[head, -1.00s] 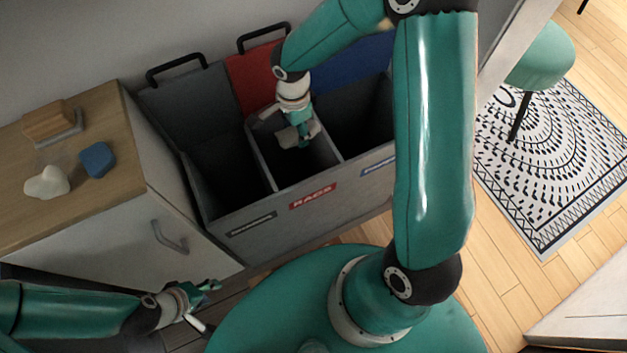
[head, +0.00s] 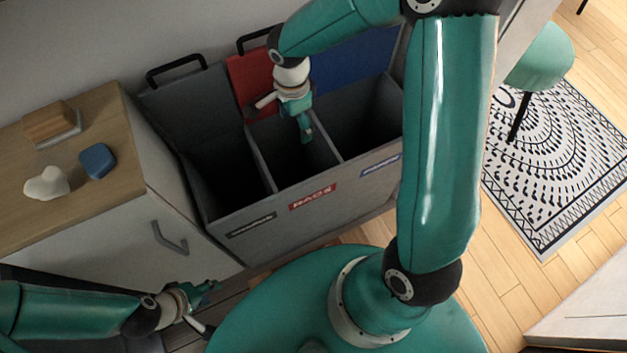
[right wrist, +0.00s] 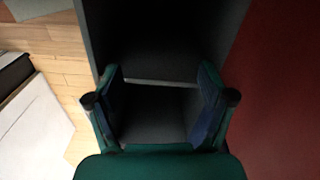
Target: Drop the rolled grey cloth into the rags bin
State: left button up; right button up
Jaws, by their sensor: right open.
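The rags bin is the middle compartment of a grey three-part sorter, with a red RAGS label (head: 312,197) on its front and a red lid panel (head: 249,78) behind. My right gripper (head: 306,136) points down into its opening. In the right wrist view its two fingers (right wrist: 160,112) are spread apart, with only dark bin interior visible between them. The rolled grey cloth cannot be made out in either present view; the compartment's floor is dark and partly hidden. My left gripper (head: 212,286) is low at the left, away from the bin, too small to read its fingers.
The left compartment (head: 222,170) and the right one with a blue lid (head: 350,72) flank the rags bin. A wooden-topped cabinet (head: 125,172) at left carries a blue block (head: 97,161), a pale lump (head: 46,183) and a brown-topped block (head: 48,122). A patterned rug (head: 560,165) lies right.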

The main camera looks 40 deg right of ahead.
notch_tip(320, 180, up, 8)
dwell(0.7)
